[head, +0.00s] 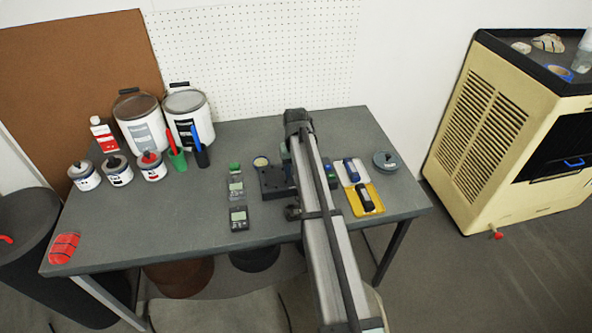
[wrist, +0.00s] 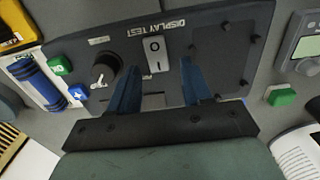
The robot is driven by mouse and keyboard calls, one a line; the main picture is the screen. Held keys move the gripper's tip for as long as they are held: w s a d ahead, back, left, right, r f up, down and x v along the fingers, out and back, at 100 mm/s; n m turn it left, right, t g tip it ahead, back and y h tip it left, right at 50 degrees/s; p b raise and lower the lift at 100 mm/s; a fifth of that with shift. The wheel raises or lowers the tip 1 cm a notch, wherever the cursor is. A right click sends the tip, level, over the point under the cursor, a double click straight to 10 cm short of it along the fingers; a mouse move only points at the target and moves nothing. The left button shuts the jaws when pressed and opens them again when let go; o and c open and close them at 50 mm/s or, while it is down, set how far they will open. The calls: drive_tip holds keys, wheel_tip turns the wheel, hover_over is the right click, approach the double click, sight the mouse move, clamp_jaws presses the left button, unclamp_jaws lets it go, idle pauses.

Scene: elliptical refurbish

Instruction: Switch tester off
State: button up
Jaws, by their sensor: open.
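The tester is a dark box marked "DISPLAY TEST" (wrist: 222,38), shown upside down in the wrist view. I cannot tell which side of the rocker is pressed. My gripper (wrist: 160,68) is open and empty, its two blue fingers apart over the panel on either side of the switch. I cannot tell whether they touch the panel. In the head view the tester (head: 272,182) is partly hidden by my arm, which also hides my fingertips.
Two handheld meters (head: 238,217) lie left of the tester. A white tray and a yellow tray (head: 377,205) with devices, and a grey round lid (head: 386,160), are to its right. Paint cans (head: 138,115) and bottles stand back left. The table's front left is mostly clear.

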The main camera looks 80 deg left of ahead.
drive_tip(key=shift+c, duration=0.4)
clamp_jaws()
drive_tip(key=shift+d+y, duration=0.3)
drive_tip(key=shift+y, duration=0.2)
drive_tip(key=shift+r+y, duration=0.1)
drive_tip(key=shift+y, duration=0.2)
drive_tip(key=shift+a, duration=0.1)
drive_tip(key=shift+o, duration=0.4)
unclamp_jaws()
